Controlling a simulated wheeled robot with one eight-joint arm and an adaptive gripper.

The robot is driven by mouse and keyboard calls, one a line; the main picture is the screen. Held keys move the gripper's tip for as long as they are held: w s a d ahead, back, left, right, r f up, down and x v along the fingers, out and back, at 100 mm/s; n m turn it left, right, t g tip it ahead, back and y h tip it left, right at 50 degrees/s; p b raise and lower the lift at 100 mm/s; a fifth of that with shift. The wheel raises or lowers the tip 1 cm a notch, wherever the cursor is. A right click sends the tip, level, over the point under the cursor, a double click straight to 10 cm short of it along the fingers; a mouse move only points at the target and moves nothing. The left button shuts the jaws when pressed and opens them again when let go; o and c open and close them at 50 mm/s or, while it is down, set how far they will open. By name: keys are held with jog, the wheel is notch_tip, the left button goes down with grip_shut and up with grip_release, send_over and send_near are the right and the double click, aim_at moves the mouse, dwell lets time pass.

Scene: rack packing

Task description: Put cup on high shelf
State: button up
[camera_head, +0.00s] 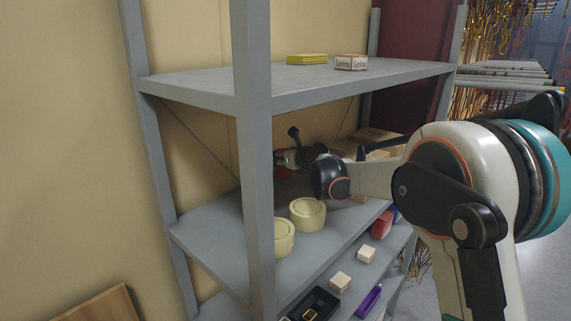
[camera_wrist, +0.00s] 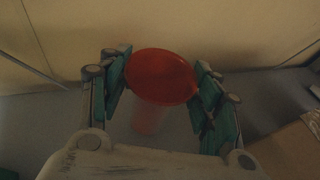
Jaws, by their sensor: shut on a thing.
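The red cup (camera_wrist: 160,76) is between the teal finger pads of my gripper (camera_wrist: 160,86) in the wrist view, its round rim toward the camera. My gripper is shut on it. In the head view my gripper (camera_head: 284,158) is at the back of the rack, between the middle shelf (camera_head: 222,247) and the high shelf (camera_head: 212,92). Only a small dark red patch of the cup shows below it there. I cannot tell whether the cup's base touches the middle shelf. The high shelf is above my gripper and has bare room at its left.
A yellow stack (camera_head: 307,59) and a small printed box (camera_head: 350,63) sit on the high shelf. A grey post (camera_head: 253,150) stands at the front. Wooden blocks (camera_head: 340,282) lie lower.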

jog(key=shift+f, duration=1.3)
jog(key=shift+f, duration=0.1)
jog(key=o, duration=1)
